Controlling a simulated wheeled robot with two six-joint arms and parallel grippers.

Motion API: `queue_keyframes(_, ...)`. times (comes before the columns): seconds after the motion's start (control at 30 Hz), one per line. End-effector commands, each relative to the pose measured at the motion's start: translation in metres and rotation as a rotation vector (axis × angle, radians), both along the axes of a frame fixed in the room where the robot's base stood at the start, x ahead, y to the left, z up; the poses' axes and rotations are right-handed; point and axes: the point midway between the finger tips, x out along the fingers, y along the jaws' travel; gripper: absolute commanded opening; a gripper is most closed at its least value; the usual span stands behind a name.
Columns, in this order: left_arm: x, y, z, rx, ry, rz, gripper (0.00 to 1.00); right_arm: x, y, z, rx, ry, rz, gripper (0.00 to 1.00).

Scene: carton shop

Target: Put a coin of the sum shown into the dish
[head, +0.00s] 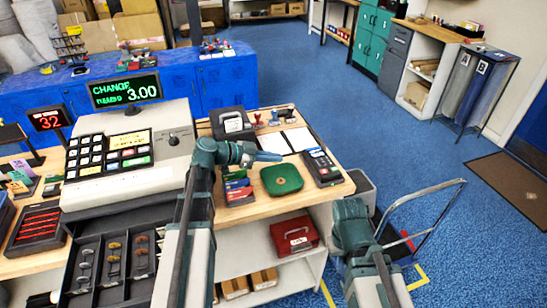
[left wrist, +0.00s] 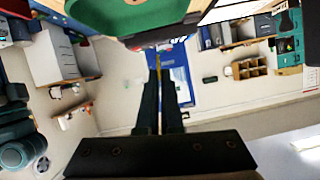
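The register display (head: 125,90) reads CHANGE 3.00. The open coin drawer (head: 110,290) below it holds silver-grey and copper-brown coins in columns. The round green dish (head: 282,180) lies on the wooden counter; it also shows at the top of the left wrist view (left wrist: 125,18). My left gripper (head: 270,156) is just behind the dish in the head view. In the left wrist view its fingers (left wrist: 159,80) are nearly together, with a thin gold-brown edge between them, which looks like a coin (left wrist: 158,62) seen edge-on. My right arm is low at the right; its fingers do not show.
A card terminal (head: 321,166) stands right of the dish, small coloured boxes (head: 238,188) left of it, and white papers (head: 287,140) and stamps behind. A red cash box (head: 295,235) sits on the shelf below. A trolley handle rises at the right.

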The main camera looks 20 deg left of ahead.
Motion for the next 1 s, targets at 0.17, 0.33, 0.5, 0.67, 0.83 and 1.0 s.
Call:
queue_keyframes(0.17, 0.000, 0.000, -0.009, 0.000, 0.000, 0.000, 0.00, 0.000, 0.000, -0.009, 0.000, 0.000, 0.000, 0.00)
queue_keyframes(0.33, 0.000, 0.000, -0.008, 0.000, 0.000, 0.000, 0.00, 0.000, 0.000, -0.008, 0.000, 0.000, 0.000, 0.00)
queue_keyframes(0.5, 0.000, 0.000, -0.008, 0.000, 0.000, 0.000, 0.28, 0.000, 0.000, -0.008, 0.000, 0.000, 0.000, 0.00)
queue_keyframes(0.67, 0.000, 0.000, -0.008, 0.000, 0.000, 0.000, 0.38, 0.000, 0.000, -0.008, 0.000, 0.000, 0.000, 0.00)
queue_keyframes(0.83, 0.000, 0.000, -0.008, 0.000, 0.000, 0.000, 0.38, 0.000, 0.000, -0.008, 0.000, 0.000, 0.000, 0.00)
queue_keyframes(1.0, 0.002, -0.006, 0.004, 0.000, 0.000, 0.000, 0.38, 0.000, 0.000, 0.004, 0.000, 0.000, 0.000, 0.00)
